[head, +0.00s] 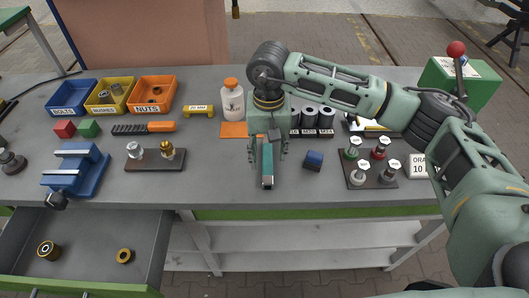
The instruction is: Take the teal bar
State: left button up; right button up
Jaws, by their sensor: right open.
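The teal bar (267,168) lies on the workbench near the middle, its long side pointing toward the front edge. My right gripper (268,154) is directly over its far part, pointing down. Its jaws are open, one finger on each side of the bar in the picture. I cannot tell whether the fingers touch the bar. The far end of the bar is hidden under the gripper. My left gripper is out of view.
A stand with labelled knobs (371,180) is to the right. An open drawer (90,235) juts out front left.

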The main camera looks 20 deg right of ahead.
aim_at(268, 171)
jog(key=shift+s+f+p, duration=0.45)
jog(key=shift+s+f, duration=0.1)
jog(key=shift+s, duration=0.15)
notch_tip(268, 171, down, 2)
jog(key=shift+w+a+f+p, duration=0.1)
jog(key=shift+a+f+p, duration=0.1)
jog(key=shift+p, duration=0.65)
jog(key=shift+w+f+p, duration=0.25)
jog(key=shift+f+p, duration=0.05)
jog(key=shift+f, duration=0.9)
jog(key=shift+s+f, duration=0.1)
jog(key=shift+f, duration=0.1)
jog(key=c, duration=0.7)
jog(key=shift+c, duration=0.8)
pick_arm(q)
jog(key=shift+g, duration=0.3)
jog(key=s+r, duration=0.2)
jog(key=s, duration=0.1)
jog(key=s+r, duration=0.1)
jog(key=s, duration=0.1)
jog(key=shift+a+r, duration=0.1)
pick_arm(e)
grip_shut()
